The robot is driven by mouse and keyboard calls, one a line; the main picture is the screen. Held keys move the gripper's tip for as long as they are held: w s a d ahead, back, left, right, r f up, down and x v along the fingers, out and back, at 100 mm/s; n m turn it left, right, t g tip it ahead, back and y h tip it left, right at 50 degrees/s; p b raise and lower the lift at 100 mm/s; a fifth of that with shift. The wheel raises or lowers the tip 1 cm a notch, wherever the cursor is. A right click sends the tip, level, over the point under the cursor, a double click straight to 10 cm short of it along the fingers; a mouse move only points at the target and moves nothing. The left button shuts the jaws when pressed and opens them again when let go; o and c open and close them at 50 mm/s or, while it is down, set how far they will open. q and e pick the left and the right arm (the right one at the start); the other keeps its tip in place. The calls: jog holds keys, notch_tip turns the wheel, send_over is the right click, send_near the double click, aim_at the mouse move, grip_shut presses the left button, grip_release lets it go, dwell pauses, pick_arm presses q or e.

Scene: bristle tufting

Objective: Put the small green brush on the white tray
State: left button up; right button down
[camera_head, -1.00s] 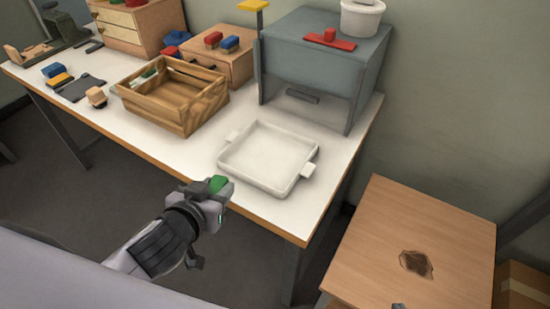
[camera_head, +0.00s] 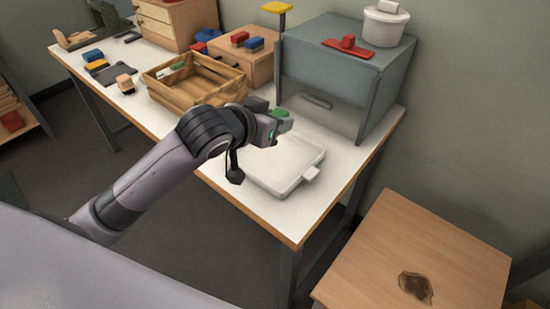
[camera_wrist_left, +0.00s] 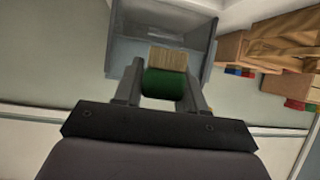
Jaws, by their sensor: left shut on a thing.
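The small green brush (camera_head: 279,112) is held in my left gripper (camera_head: 277,128) in the head view. In the left wrist view the brush's green body (camera_wrist_left: 165,84) sits between the two fingers of my left gripper (camera_wrist_left: 160,92), with a tan bristle part (camera_wrist_left: 168,58) beyond it. The white tray (camera_head: 305,177) lies on the white table; my left gripper and the brush are above its far left part, and my arm hides its left side. The height above the tray is hard to tell. My right gripper is not in view.
A wooden crate (camera_head: 172,97) stands left of the tray. A grey box-like cabinet (camera_head: 340,65) stands behind it, with a white pot (camera_head: 386,26) and a red brush (camera_head: 348,44) on top. A separate wooden table (camera_head: 420,245) is at the right.

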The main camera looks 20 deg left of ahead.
pick_arm(q)
notch_tip(320, 180, up, 4)
jog(key=m+h, duration=0.1)
send_over(283, 174)
jog(key=shift+s+a+r, duration=0.1)
jog(key=shift+r, duration=0.05)
notch_tip(283, 174, down, 20)
jog(key=shift+r+b, duration=0.2)
jog(key=shift+b, duration=1)
jog(key=shift+f, duration=0.2)
jog(key=o, duration=0.8)
jog(key=shift+r, duration=0.1)
jog(key=shift+r, duration=0.15)
jog(key=p+v, duration=0.1)
jog(key=v, duration=1.1)
